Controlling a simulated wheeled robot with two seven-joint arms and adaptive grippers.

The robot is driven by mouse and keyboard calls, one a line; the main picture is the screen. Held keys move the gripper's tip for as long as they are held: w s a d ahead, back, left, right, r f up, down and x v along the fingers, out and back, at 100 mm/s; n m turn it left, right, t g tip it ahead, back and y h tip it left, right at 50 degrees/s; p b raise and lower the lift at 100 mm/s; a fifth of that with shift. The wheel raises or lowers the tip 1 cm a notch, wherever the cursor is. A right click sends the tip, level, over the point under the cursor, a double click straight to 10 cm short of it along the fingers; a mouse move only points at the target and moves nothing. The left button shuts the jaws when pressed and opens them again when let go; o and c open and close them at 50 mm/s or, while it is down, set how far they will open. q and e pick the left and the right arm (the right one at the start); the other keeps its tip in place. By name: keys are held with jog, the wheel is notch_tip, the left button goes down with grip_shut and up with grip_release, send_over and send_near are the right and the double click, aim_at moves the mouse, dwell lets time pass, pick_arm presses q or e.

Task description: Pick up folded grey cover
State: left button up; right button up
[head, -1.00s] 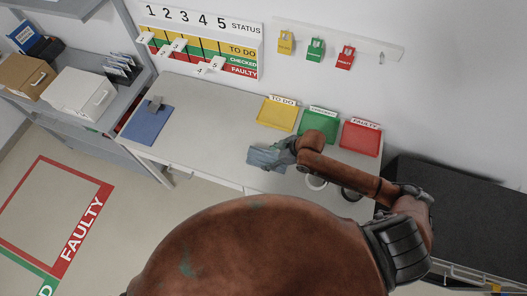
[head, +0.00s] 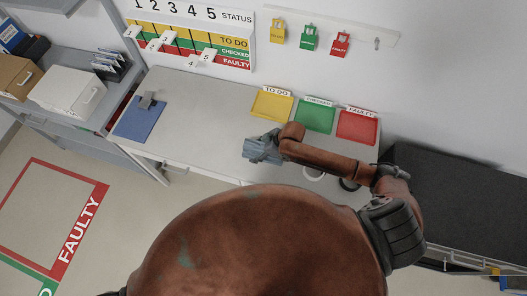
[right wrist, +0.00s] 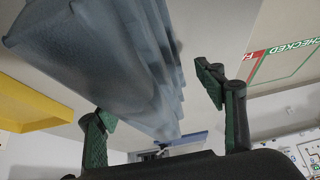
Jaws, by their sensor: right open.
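The folded grey cover (head: 259,149) is a blue-grey bundle at the front edge of the white bench in the head view. My right gripper (head: 277,141) is at its right end and hides part of it. In the right wrist view the cover (right wrist: 95,60) fills the upper left and runs down between the two green-padded fingers. The right gripper (right wrist: 160,98) is open, its fingers spread on either side of the cover. Whether either finger touches it I cannot tell. My left gripper is not in view.
Yellow (head: 272,106), green (head: 315,116) and red (head: 357,127) trays stand along the back of the bench. A blue mat (head: 139,122) with a grey item lies at the left end. White (head: 314,174) and dark rings lie under my right forearm. The bench middle is clear.

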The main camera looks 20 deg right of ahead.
jog(key=shift+f, duration=0.1)
jog(key=c, duration=1.4)
jog(key=shift+c, duration=0.6)
